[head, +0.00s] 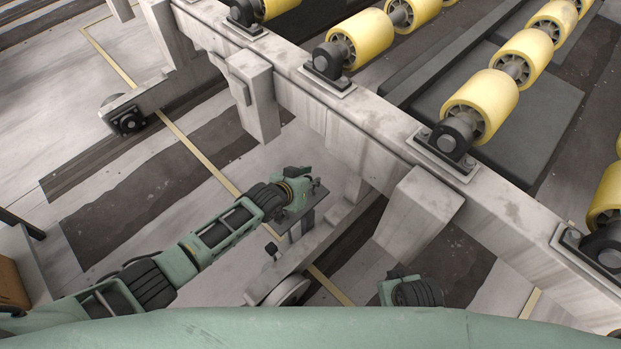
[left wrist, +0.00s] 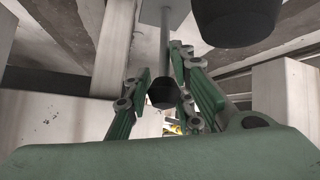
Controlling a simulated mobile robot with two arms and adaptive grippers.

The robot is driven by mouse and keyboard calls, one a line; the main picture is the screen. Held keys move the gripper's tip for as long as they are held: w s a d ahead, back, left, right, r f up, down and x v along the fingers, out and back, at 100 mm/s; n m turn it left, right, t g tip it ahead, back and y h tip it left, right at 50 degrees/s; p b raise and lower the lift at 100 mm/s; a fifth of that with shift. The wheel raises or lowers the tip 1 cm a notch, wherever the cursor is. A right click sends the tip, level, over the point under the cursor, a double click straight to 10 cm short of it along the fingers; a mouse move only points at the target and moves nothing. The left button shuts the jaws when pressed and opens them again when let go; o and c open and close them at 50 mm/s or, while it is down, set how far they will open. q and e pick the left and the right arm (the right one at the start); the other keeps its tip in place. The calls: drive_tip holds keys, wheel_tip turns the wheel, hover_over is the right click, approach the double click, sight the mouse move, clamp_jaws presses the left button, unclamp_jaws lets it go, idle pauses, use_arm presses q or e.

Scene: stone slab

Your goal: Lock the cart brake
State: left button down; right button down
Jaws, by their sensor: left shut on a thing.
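The cart (head: 310,245) shows in the head view as a pale low frame with a light wheel (head: 291,291) at its near end. A small black knob (head: 272,248) stands on a thin stem beside that frame. My left gripper (left wrist: 161,88) is shut on a dark tapered knob (left wrist: 162,93) at the end of a grey rod (left wrist: 164,45) in the left wrist view. A second, larger dark knob (left wrist: 236,20) is close to the camera, apart from the fingers.
A long pale conveyor beam (head: 355,118) with yellow rollers (head: 480,105) runs diagonally above and beyond my left arm. Its thick legs (head: 418,212) stand near the cart. Another wheeled frame (head: 160,95) is at the upper left. The striped floor left of my arm is open.

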use_arm(q)
drive_tip(key=shift+s+a+f, duration=0.1)
drive_tip(key=shift+s+f, duration=0.05)
drive_tip(key=shift+f, duration=0.05)
drive_tip(key=c, duration=1.8)
unclamp_jaws()
drive_tip(key=shift+c, duration=0.2)
drive_tip(key=o, duration=0.3)
drive_tip(key=shift+r, duration=0.1)
drive_tip(key=v, duration=1.2)
